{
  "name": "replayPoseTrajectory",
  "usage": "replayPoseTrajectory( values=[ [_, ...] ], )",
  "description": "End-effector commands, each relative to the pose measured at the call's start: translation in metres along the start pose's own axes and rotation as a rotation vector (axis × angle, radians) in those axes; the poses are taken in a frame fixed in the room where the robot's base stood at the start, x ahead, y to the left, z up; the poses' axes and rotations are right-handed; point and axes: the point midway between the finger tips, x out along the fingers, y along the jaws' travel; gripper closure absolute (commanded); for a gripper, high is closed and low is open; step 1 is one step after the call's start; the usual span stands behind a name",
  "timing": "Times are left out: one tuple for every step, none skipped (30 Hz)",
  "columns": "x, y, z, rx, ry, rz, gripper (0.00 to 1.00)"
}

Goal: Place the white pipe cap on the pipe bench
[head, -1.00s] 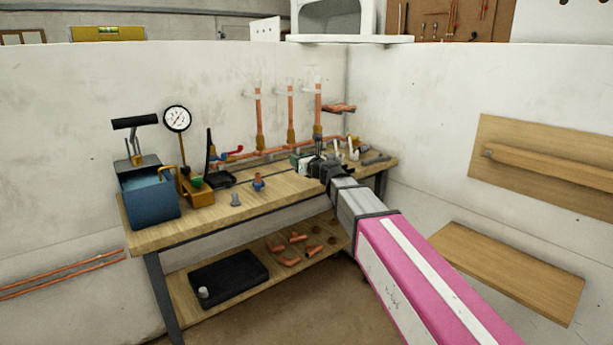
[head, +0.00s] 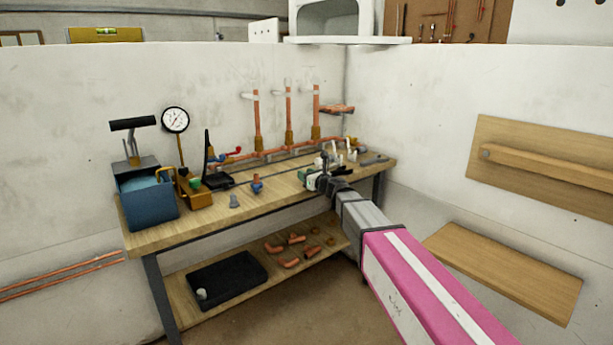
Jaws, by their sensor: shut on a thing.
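My gripper (head: 323,168) is over the right part of the pipe bench (head: 165,233), its fingers dark and seen from behind. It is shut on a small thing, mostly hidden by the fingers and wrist. A pale bit shows at the fingertips and looks like the white pipe cap, but it is too small to be sure. From this view I cannot tell whether it touches the bench top. Another small whitish cylinder (head: 202,294) stands on the black tray (head: 228,280) on the lower shelf.
A blue toolbox (head: 148,198), a gauge (head: 175,120) and small fittings stand on the left and middle of the bench. Upright copper pipes (head: 289,115) rise at the back. White upright pieces (head: 350,153) and a green-white item (head: 308,178) are close to my gripper.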

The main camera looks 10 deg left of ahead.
Motion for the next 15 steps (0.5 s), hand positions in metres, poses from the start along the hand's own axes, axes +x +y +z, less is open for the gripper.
replayPoseTrajectory(
  values=[
    [0.0,0.0,0.0001,0.0,0.0,0.0,0.85],
    [0.0,0.0,0.0002,0.0,0.0,0.0,0.85],
    [0.0,0.0001,-0.0001,0.0,0.0,0.0,0.85],
    [0.0,0.0001,-0.0006,0.0,0.0,0.0,0.85],
    [0.0,0.0001,-0.0014,0.0,0.0,0.0,0.85],
    [0.0001,0.0,-0.0026,0.0,0.001,0.0,0.85],
    [0.0,0.0001,-0.0022,-0.001,0.0,0.0,0.52],
    [0.0,0.0001,-0.002,-0.001,0.0,0.0,0.43],
    [0.0,0.0001,-0.002,-0.001,0.0,0.0,0.37],
    [0.0,0.0001,-0.0019,0.0,0.0,0.0,0.37],
    [0.0,0.0001,-0.0019,0.0,0.0,0.0,0.37],
    [0.0,0.0001,-0.0019,0.0,0.0,0.0,0.37],
    [0.0,0.0001,-0.0019,0.0,0.0,0.0,0.37],
    [0.0,0.0001,-0.0018,0.0,0.0,0.0,0.37],
    [0.0,0.0001,-0.0018,0.0,0.0,0.0,0.37]
  ],
)
